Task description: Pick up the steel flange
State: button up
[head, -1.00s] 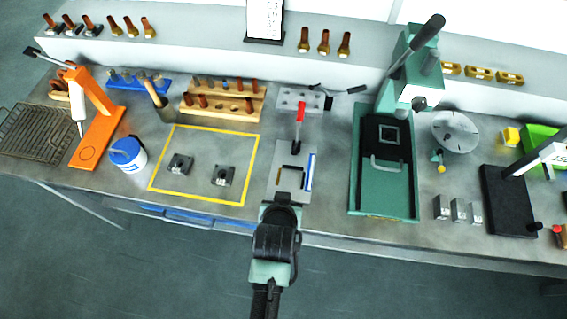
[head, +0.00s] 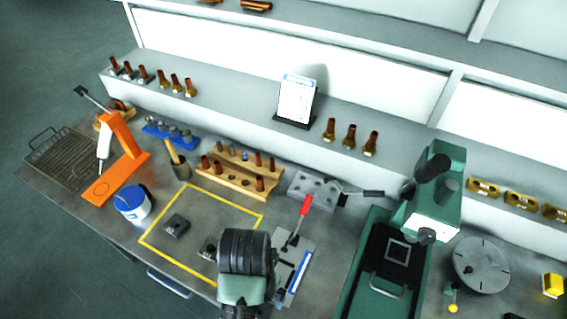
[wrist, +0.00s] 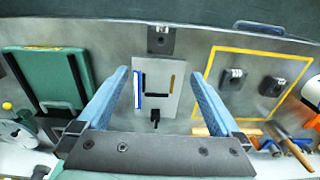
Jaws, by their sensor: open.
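Two dark grey metal pieces with square bases and raised round hubs lie inside a yellow outline on the bench; they look like flanges, and I cannot tell which is meant. The left one (head: 176,225) is clear; the right one (head: 207,247) is partly hidden by my arm's end. In the wrist view they show at right, one (wrist: 233,79) nearer my gripper and one (wrist: 271,86) farther off. My gripper (wrist: 161,73) is open and empty, its blue fingers either side of a clamp fixture plate (wrist: 172,100) below. In the head view its fingertips are hidden.
The yellow outline (head: 152,248) is otherwise mostly bare. The red-handled clamp (head: 303,210) stands beside it, and a green press (head: 437,190) is further right. A wooden rack (head: 232,179), white tub (head: 133,203) and orange stand (head: 122,165) border the outline's back and left.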

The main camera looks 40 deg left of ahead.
jog(key=f, duration=0.4)
jog(key=f+p, duration=0.1)
jog(key=f, duration=0.2)
jog(key=shift+s+f, duration=0.1)
jog(key=shift+s, duration=0.3)
jog(key=f, duration=0.2)
jog(key=f+p, duration=0.1)
jog(key=f, duration=0.1)
jog(key=shift+s, duration=0.35)
jog(key=shift+f, duration=0.6)
jog(key=shift+c, duration=0.2)
jog(key=shift+w, duration=0.1)
grip_shut()
